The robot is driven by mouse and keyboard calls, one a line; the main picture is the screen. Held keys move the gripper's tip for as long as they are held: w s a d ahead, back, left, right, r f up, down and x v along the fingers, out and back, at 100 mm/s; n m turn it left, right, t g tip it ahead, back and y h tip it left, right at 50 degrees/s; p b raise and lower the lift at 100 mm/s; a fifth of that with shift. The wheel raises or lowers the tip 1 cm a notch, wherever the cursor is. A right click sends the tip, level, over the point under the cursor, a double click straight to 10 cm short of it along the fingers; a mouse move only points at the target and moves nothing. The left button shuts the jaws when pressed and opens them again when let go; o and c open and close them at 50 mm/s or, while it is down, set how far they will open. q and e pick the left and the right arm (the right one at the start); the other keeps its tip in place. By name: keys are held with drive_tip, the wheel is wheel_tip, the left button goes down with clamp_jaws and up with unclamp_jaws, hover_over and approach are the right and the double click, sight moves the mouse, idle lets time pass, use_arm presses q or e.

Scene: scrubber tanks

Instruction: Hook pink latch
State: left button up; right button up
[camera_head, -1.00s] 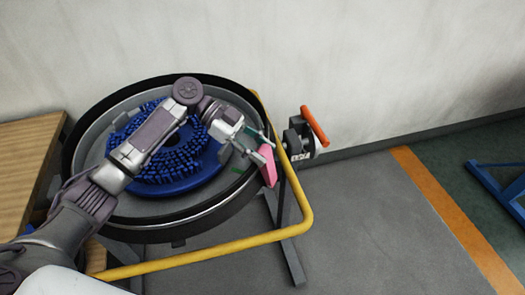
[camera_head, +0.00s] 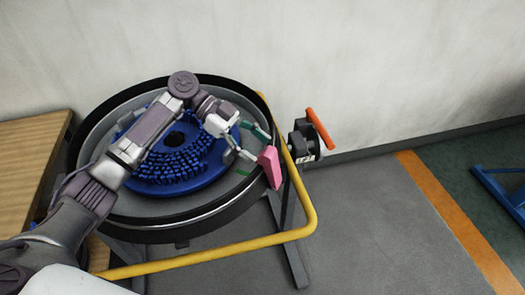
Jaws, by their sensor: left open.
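The pink latch (camera_head: 269,166) is on the right rim of the round tank (camera_head: 180,232), next to the yellow frame bar. My left gripper (camera_head: 249,153) reaches across the tank from the left. Its fingers are spread open just left of the latch, with one fingertip above and one below it on the left side. The lower finger is close to the latch; I cannot tell whether it touches. Nothing is held. My right gripper is not in view.
A round blue brush (camera_head: 190,176) lies in the tank under my arm. A yellow bar (camera_head: 225,247) runs around the front and right. A grey device with an orange handle (camera_head: 319,128) stands right of the tank. A wooden surface (camera_head: 28,165) is at left.

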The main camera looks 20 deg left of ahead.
use_arm(q)
drive_tip(key=v, duration=0.9)
drive_tip(key=shift+a, duration=0.2)
drive_tip(key=shift+r, duration=0.1)
